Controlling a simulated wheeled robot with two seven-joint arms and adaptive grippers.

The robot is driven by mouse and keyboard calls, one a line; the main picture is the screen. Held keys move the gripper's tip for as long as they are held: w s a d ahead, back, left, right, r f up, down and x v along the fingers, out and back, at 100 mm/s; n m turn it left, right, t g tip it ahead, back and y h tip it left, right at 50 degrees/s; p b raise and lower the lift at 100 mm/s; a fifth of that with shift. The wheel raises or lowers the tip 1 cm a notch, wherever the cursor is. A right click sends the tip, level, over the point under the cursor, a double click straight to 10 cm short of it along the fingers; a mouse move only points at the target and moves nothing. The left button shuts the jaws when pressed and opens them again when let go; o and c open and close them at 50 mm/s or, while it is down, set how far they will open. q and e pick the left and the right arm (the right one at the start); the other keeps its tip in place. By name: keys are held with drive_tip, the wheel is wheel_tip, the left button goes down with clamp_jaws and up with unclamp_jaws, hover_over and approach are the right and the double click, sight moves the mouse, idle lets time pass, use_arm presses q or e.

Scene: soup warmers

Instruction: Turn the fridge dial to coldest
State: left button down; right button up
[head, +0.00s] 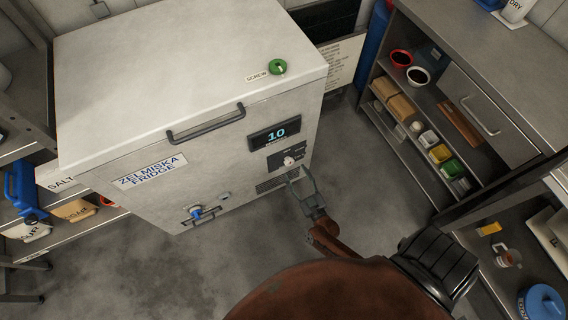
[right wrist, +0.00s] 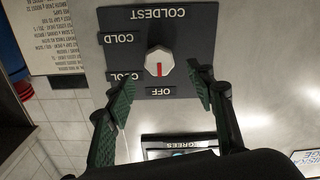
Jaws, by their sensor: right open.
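The white fridge (head: 110,100) stands with its front towards me, and its display (head: 274,135) reads 10. The fridge dial (head: 289,160) is a small pale knob below the display. In the right wrist view the dial (right wrist: 159,61) sits on a dark panel (right wrist: 185,35), seen upside down, marked OFF, COOL, COLD and COLDEST. Its red mark points towards OFF. My right gripper (head: 299,176) is open in front of the dial. In the right wrist view its fingers (right wrist: 163,82) are spread, one on each side of the dial and apart from it. My left gripper is out of view.
A handle (head: 206,124) sticks out from the fridge front above the display's left. A blue-tipped tap (head: 196,212) is low on the front. A shelf unit (head: 440,100) with bowls and boxes stands at right. The floor between is clear.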

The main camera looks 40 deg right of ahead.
sight(290, 163)
drive_tip(key=b+x, duration=0.1)
drive_tip(key=x, duration=0.2)
drive_tip(key=shift+f, duration=0.15)
drive_tip(key=shift+x, duration=0.95)
drive_tip(key=shift+w+b, duration=0.3)
drive_tip(key=shift+w, duration=0.1)
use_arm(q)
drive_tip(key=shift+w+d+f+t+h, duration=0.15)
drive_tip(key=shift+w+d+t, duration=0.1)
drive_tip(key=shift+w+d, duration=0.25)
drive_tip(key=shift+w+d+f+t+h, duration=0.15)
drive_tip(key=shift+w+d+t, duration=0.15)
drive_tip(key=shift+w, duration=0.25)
use_arm(e)
drive_tip(key=shift+c, duration=0.3)
drive_tip(key=c, duration=1.1)
